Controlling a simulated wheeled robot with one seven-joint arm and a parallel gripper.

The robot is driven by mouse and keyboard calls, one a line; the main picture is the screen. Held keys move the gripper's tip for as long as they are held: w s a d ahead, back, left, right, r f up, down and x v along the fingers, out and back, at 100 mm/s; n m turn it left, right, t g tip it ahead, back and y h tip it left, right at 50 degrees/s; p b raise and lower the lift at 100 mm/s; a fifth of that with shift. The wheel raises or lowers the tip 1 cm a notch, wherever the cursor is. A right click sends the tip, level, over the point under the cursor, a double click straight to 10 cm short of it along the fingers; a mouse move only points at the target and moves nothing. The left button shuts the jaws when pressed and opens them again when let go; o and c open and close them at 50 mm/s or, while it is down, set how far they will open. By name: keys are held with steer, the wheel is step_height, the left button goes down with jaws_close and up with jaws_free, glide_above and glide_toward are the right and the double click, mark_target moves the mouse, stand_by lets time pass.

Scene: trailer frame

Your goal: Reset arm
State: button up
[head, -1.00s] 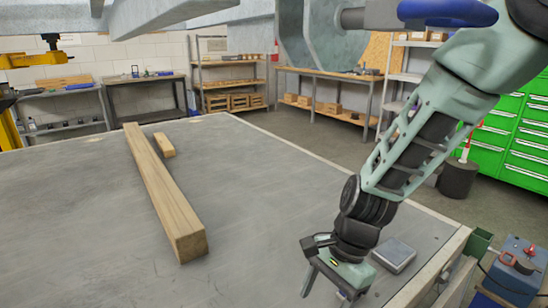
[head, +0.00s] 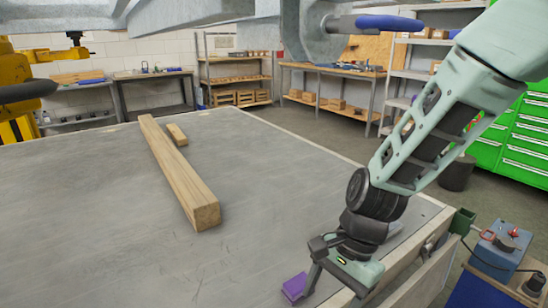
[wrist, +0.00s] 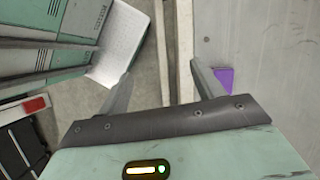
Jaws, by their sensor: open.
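My gripper (head: 336,292) is low at the bottom right of the head view, over the near edge of the grey table (head: 110,230). In the wrist view my gripper (wrist: 160,82) has its two fingers spread with nothing between them. A small purple block (head: 293,287) lies on the table just left of the left finger. It also shows in the wrist view (wrist: 225,78), outside the jaws and partly hidden behind the right finger. My arm reaches down from the upper right.
A long wooden beam (head: 180,175) and a short wooden piece (head: 177,135) lie on the table. A grey metal piece (head: 396,230) is partly hidden behind my arm. A blue box (head: 500,265) stands at the right, outside the table. The table's left side is clear.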

steer(key=s+d+r+n+t+h+p, duration=0.1)
steer(key=s+d+r+n+p, duration=0.1)
steer(key=s+r+n, duration=0.4)
steer(key=s+d+r+n+t+h+p, duration=0.1)
steer(key=s+d+r+n+h+p, duration=0.1)
steer(key=s+r+n, duration=0.4)
step_height(320, 180, up, 3)
steer(key=n+p, duration=0.1)
steer(key=n, duration=0.4)
steer(key=shift+s+d+t, duration=0.25)
steer(key=shift+s+t, duration=0.05)
